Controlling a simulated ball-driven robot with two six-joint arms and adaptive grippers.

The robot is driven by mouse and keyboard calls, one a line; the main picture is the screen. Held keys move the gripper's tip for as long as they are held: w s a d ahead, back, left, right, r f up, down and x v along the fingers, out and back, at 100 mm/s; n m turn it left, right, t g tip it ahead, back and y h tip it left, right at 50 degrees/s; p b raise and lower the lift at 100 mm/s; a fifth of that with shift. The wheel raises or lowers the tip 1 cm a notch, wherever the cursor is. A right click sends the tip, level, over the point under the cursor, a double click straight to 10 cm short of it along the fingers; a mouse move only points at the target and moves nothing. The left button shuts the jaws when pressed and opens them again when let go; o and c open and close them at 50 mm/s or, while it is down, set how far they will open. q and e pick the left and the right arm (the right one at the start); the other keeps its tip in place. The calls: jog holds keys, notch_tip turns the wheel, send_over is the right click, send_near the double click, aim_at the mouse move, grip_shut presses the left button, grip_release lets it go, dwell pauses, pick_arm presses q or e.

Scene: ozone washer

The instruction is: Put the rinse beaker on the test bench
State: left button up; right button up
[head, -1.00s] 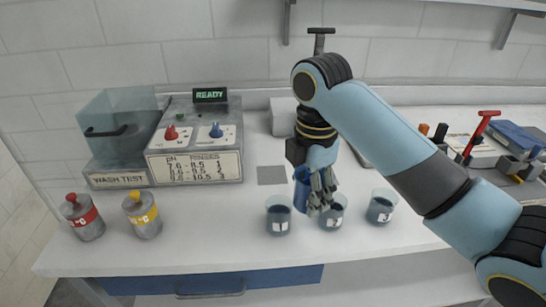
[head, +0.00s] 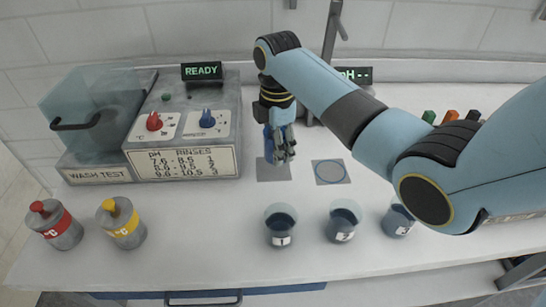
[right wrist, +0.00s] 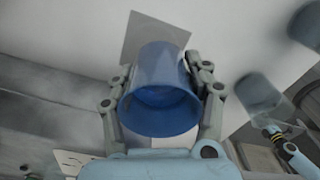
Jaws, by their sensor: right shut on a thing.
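My right gripper (head: 280,152) is shut on a blue beaker (right wrist: 158,100), with one finger on each side of it in the right wrist view. In the head view the fingers mostly hide this beaker. It is over or near the plain grey square (head: 273,172) in front of the washer panel; I cannot tell whether it touches the counter. The same kind of grey patch shows behind it in the right wrist view (right wrist: 150,32). Three clear beakers with dark liquid stand in a row at the front: beaker 1 (head: 281,226), a middle one (head: 343,221) and a right one (head: 398,221).
The washer (head: 185,130), its display reading READY, stands at the back left beside a clear hood (head: 90,110). Red (head: 55,226) and yellow (head: 122,224) banded bottles stand front left. A grey square with a blue circle (head: 331,173) lies bare right of my gripper.

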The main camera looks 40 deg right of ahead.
aim_at(273, 168)
jog(key=shift+w+a+f, duration=0.1)
jog(key=shift+w+f, duration=0.3)
jog(key=shift+w, duration=0.2)
notch_tip(273, 168, down, 3)
jog(key=shift+f, duration=0.6)
jog(key=o, duration=1.4)
pick_arm(q)
jog(key=shift+w+d, duration=0.2)
jog(key=shift+w, duration=0.3)
